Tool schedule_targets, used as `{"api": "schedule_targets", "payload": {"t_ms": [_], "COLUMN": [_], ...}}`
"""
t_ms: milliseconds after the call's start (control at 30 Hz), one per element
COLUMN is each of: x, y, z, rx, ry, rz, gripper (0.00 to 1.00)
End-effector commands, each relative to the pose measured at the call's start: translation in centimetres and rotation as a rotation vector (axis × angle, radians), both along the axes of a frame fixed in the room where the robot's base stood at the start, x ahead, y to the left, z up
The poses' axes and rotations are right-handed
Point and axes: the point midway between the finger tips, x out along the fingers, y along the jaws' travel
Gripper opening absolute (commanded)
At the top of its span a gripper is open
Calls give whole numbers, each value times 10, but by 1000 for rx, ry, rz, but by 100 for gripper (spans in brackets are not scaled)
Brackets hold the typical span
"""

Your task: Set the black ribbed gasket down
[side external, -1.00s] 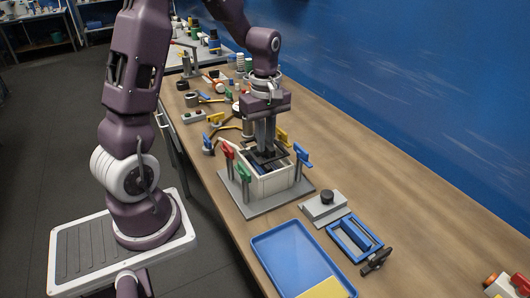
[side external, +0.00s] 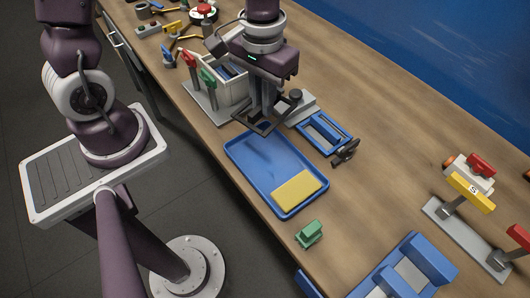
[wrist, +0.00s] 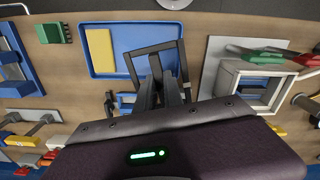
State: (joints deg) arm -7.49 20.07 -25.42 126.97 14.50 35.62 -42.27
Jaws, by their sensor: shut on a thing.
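The black gasket (side external: 246,126) is an open square frame, tilted in the side external view. My gripper (side external: 268,112) is shut on one side of it. The gasket hangs over the far end of the blue tray (side external: 258,160); its height above the tray is hard to tell. In the wrist view the gasket (wrist: 131,67) stretches out from my fingertips (wrist: 158,85), overlapping the right half of the tray (wrist: 88,50). The ribs are too small to see.
A yellow pad (side external: 297,189) fills the tray's near end; its middle is bare. The white box (side external: 208,88) with upright clamps stands behind left. A blue frame (side external: 325,132) and a black tool (side external: 346,151) lie right of the tray. A green block (side external: 309,234) sits in front.

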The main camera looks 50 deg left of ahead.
Motion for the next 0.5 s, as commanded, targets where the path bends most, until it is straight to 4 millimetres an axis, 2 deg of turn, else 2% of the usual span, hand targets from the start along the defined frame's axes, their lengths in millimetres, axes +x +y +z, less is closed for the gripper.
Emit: {"api": "schedule_targets", "payload": {"t_ms": [33,167,500], "x": [-9,-21,-25], "y": [-13,-30,-32], "z": [-3,-10,-79], "rx": [0,0,1], "ry": [2,2,6], "rz": [-90,-227,-250], "gripper": [0,0,0]}}
